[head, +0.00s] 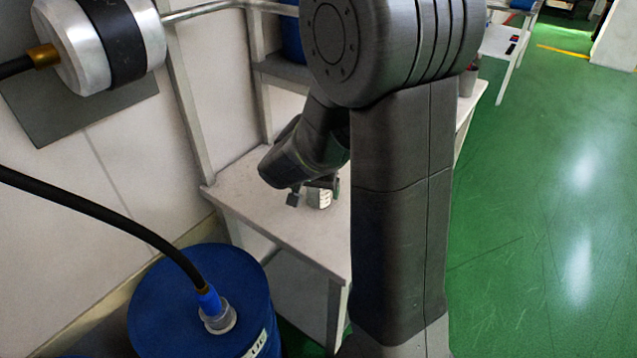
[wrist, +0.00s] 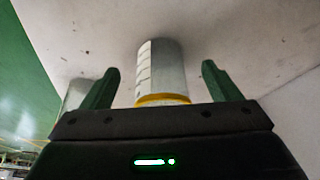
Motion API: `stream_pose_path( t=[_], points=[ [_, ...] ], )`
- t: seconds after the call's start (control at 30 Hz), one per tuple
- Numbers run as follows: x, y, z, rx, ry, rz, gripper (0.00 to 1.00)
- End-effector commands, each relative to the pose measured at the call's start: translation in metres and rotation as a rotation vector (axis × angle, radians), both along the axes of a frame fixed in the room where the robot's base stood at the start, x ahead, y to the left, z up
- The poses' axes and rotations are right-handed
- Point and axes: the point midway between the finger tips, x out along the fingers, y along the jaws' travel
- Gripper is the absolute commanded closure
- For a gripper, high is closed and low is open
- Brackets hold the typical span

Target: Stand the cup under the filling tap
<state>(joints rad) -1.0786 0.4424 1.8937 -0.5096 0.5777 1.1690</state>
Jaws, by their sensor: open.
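The cup (head: 320,199) is a small light cylinder with a marked white label, on the white table below my gripper. In the wrist view the cup (wrist: 160,70) shows grey with a yellow band at its near end, and its far end meets the table surface. My gripper (head: 314,194) is open around the cup. In the wrist view its two green fingers (wrist: 158,88) stand on either side with a gap to the cup on both sides. I cannot make out the filling tap in either view.
The white table (head: 250,195) has bare room left of the cup. A blue drum (head: 180,290) with a black hose stands in front. A silver cylinder (head: 100,45) hangs by the wall. Another grey cylinder (wrist: 75,94) stands left of the cup. Green floor (head: 540,200) lies open right.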

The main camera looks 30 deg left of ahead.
Motion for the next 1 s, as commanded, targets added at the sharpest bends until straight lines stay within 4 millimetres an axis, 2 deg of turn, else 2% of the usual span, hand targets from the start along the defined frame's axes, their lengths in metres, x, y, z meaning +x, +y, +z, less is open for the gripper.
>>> stream_pose_path(
  t=[0.03, 0.2, 0.4, 0.57, 1.0],
  points=[
    [-0.013, -0.004, -0.003, 0.001, -0.001, 0.005, 0.17],
    [-0.047, -0.014, -0.002, 0.002, -0.002, 0.005, 0.17],
    [-0.07, -0.022, -0.001, 0.002, -0.001, 0.002, 0.17],
    [-0.075, -0.024, 0.0, 0.002, -0.001, -0.001, 0.17],
    [-0.075, -0.024, 0.0, 0.0, 0.0, -0.001, 0.17]
  ],
)
